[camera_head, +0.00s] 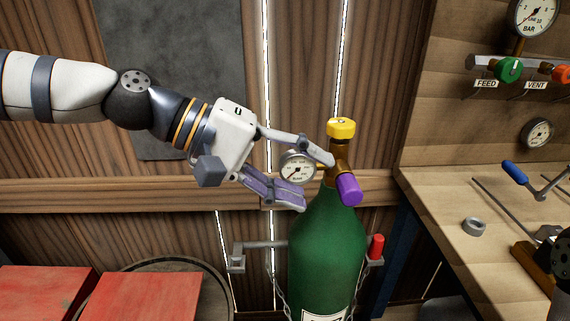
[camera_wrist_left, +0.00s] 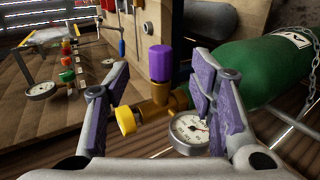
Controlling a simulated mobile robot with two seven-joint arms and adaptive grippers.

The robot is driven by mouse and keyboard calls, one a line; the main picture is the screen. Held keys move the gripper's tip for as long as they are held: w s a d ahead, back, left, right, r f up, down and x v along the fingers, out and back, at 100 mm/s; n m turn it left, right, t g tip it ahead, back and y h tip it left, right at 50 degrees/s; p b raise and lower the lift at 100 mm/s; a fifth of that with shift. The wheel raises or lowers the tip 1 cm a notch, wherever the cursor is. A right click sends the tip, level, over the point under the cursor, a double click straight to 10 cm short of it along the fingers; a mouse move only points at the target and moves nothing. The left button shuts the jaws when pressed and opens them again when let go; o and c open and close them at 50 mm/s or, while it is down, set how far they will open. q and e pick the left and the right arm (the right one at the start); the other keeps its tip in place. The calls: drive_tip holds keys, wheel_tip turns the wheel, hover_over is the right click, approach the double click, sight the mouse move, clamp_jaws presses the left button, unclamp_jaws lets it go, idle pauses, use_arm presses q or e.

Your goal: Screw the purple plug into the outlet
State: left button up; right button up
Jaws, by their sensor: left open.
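The purple plug (camera_head: 349,190) sits on the side outlet of the brass valve (camera_head: 338,163) on top of the green gas cylinder (camera_head: 328,247). In the left wrist view the plug (camera_wrist_left: 160,63) stands on its brass stub beyond my fingers; how deep it is threaded I cannot tell. A yellow knob (camera_head: 341,128) tops the valve, and a round gauge (camera_head: 297,168) is on its left side. My left gripper (camera_head: 318,184) is open, with its fingers around the gauge side of the valve and short of the plug. My right gripper is not clearly in view.
A wooden workbench (camera_head: 440,225) stands right, with a blue-handled tool (camera_head: 515,172) and a grey ring (camera_head: 474,226). A panel carries green (camera_head: 509,69) and orange knobs above. A wall bracket and chain surround the cylinder. Red boxes (camera_head: 140,298) are lower left.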

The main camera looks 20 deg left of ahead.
use_arm(q)
drive_tip(key=shift+v, duration=2.35)
